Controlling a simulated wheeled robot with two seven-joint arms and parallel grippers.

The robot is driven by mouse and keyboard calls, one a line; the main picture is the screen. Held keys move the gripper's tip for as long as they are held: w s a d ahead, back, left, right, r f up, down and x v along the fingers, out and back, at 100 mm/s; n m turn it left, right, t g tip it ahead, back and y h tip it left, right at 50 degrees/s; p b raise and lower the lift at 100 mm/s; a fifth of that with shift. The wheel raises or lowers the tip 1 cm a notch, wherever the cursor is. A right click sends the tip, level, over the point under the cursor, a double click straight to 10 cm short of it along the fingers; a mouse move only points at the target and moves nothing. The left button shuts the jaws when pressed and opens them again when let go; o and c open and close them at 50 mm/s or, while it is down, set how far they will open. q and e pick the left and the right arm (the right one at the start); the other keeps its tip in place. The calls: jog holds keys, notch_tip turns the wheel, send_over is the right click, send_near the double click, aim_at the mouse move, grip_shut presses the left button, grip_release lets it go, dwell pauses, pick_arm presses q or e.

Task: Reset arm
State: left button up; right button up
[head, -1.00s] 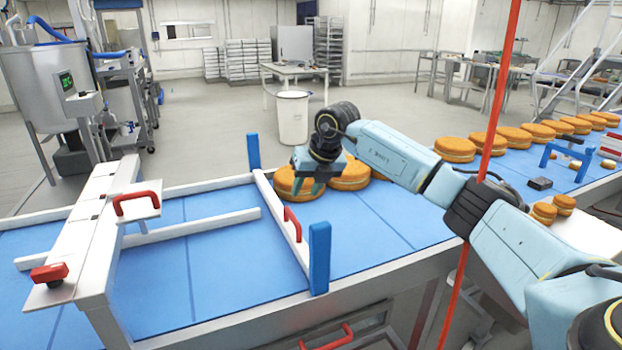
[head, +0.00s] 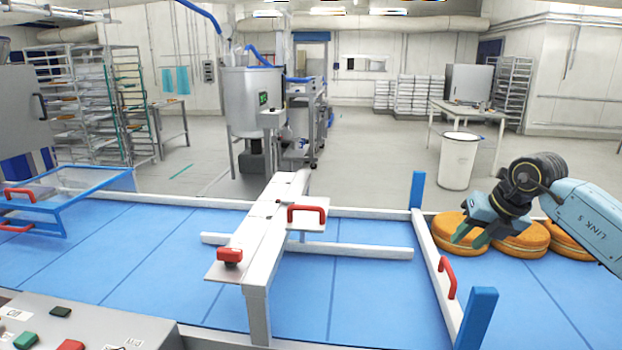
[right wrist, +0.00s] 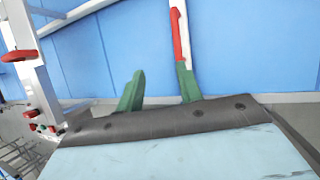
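My right gripper (head: 469,240) hangs at the right of the head view, beside the white gate bar (head: 432,260) with its red handle. In the picture its fingers overlap the leftmost round cake (head: 455,224); I cannot tell whether they touch it. In the right wrist view the two green fingers (right wrist: 160,88) are apart with nothing between them. The red handle (right wrist: 179,40) lies in line with the right-hand finger there. My left gripper is not in view.
More cakes (head: 520,238) sit right of the gripper on the blue belt (head: 375,285). A white crossbar frame (head: 262,235) with red handles stands mid-belt. A blue post (head: 477,318) rises at the gate's near end. A control panel (head: 90,325) fills the lower left.

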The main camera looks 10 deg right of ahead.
jog(key=a+f+n+t+y, duration=0.1)
jog(key=a+f+n+y, duration=0.2)
jog(key=a, duration=0.8)
jog(key=s+a+r+m+t+y, duration=0.25)
jog(key=a+m+t+y, duration=0.2)
jog(key=a, duration=0.35)
jog(key=s+a+r+m+t+y, duration=0.2)
jog(key=a+r+m+t+y, duration=0.1)
jog(key=a+y, duration=0.4)
jog(key=s+d+f+m+t+h, duration=0.1)
jog(key=s+d+f+m+h, duration=0.35)
jog(key=f+m+h, duration=0.55)
jog(key=s+d+f+m+t+h, duration=0.1)
jog(key=s+d+f+m+h, duration=0.25)
jog(key=d+m+h, duration=0.65)
jog(key=s+a+f+m+g+y, duration=0.25)
jog(key=s+f+g, duration=0.4)
jog(key=s, duration=0.55)
jog(key=s+a+f+m+g+y, duration=0.1)
jog(key=s+a+f+m+g, duration=0.3)
jog(key=s+f, duration=0.5)
jog(key=s+d+f+g, duration=0.1)
jog(key=s+f+g, duration=0.25)
jog(key=f, duration=1.85)
jog(key=s+d+f, duration=0.3)
jog(key=s+f, duration=1.3)
jog(key=s, duration=0.1)
jog(key=shift+s+d+g, duration=0.15)
jog(key=shift+s+g, duration=0.05)
jog(key=shift+g, duration=0.15)
